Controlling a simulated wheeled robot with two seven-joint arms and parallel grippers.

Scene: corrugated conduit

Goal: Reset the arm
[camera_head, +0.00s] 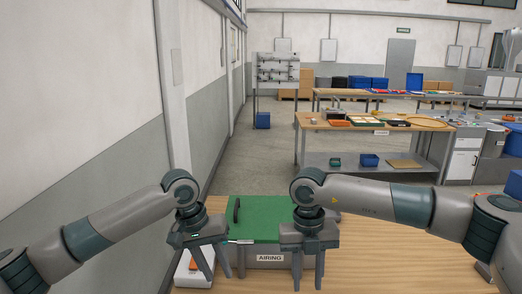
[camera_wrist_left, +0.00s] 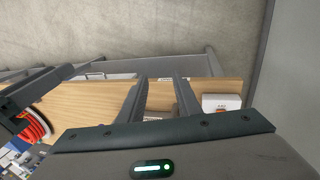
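My left gripper (camera_head: 213,270) hangs with its fingers pointing down near the left end of the near wooden table (camera_head: 350,262). Its two fingers also show in the left wrist view (camera_wrist_left: 160,90), apart with nothing gripped between them. My right gripper (camera_head: 309,275) hangs to its right, fingers down and apart, with nothing seen between them. Both arms reach in from the sides and bend at the wrists. A green surface (camera_head: 262,212) with a black handle (camera_head: 236,210) lies between and behind the grippers. Below it is a grey front labelled "AIRING" (camera_head: 270,258), partly hidden by the grippers.
A white box with orange (camera_head: 187,277) stands beneath the left gripper; it shows in the wrist view (camera_wrist_left: 222,103). An orange-red coil (camera_wrist_left: 36,124) is at that view's left. A wall (camera_head: 90,110) runs along the left. Farther workbenches (camera_head: 365,132) hold trays. Floor lies between.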

